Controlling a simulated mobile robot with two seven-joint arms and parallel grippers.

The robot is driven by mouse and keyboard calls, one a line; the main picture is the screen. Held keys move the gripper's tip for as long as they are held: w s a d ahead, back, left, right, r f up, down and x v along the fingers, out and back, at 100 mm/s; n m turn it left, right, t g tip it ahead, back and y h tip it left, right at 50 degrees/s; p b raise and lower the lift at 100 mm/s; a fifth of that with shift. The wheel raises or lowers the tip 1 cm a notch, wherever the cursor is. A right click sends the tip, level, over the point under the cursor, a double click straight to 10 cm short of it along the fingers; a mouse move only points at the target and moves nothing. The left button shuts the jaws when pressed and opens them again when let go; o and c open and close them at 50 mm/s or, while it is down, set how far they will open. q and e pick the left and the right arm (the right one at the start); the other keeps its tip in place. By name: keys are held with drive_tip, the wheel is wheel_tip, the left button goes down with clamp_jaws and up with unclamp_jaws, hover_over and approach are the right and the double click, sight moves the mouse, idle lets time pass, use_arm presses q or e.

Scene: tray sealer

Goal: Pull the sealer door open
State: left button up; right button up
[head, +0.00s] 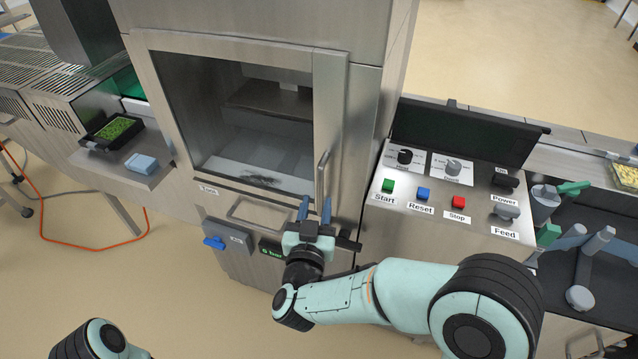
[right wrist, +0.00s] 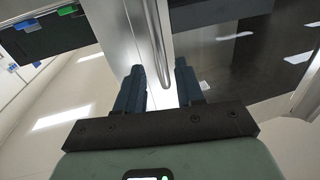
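The sealer door (head: 330,110) is a steel-framed glass panel on the front of the tall steel machine. It looks closed. Its vertical bar handle (head: 322,177) is at the lower right of the door frame. My right gripper (head: 315,207) is open, with its two blue fingers pointing up at the handle's lower end. In the right wrist view, the handle (right wrist: 159,45) comes down between the open fingers (right wrist: 160,82), with a gap visible on both sides. Part of my left arm shows at the bottom left of the head view, but its gripper does not.
A control panel (head: 440,220) with buttons and knobs stands right of the door. At left, a shelf (head: 110,170) holds a black tray of green food (head: 113,130) and a blue block (head: 141,163).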

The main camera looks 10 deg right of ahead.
sight(319, 190)
drive_tip(key=x, duration=0.6)
drive_tip(key=shift+w+d+p, duration=0.1)
drive_tip(key=shift+w+p, duration=0.1)
drive_tip(key=shift+p, duration=0.2)
drive_tip(key=shift+c, duration=0.3)
clamp_jaws()
